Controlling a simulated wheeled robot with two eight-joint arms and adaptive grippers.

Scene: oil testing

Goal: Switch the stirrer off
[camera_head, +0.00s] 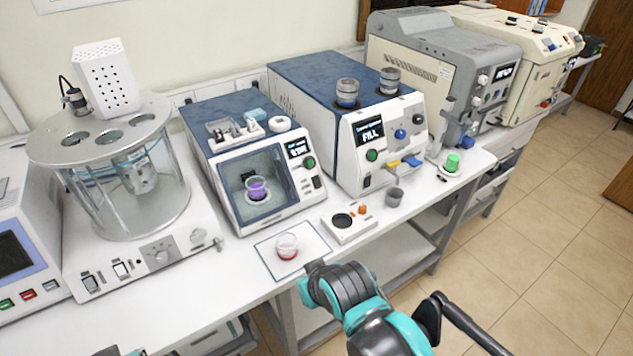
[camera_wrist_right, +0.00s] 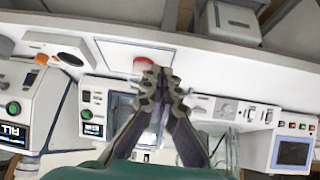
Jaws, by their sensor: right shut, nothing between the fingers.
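I cannot tell for sure which device is the stirrer. A low white unit with a round black plate and an orange knob (camera_head: 349,224) lies on the bench; it also shows in the wrist view (camera_wrist_right: 57,47). Behind it, left, stands a blue-topped machine (camera_head: 219,165) with a lit screen, a green button (camera_head: 310,162) and a cup of purple liquid (camera_head: 257,188) in its chamber. My right gripper (camera_wrist_right: 160,78) is shut and empty, over the bench's front near the beaker of red liquid (camera_head: 287,247), apart from the controls.
The red beaker stands on a white mat (camera_head: 272,264). A grey cup (camera_head: 394,197) stands right of the low unit, before a machine reading FILL (camera_head: 355,165). A glass bath (camera_head: 115,190) stands at left. Bare bench lies left of the mat.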

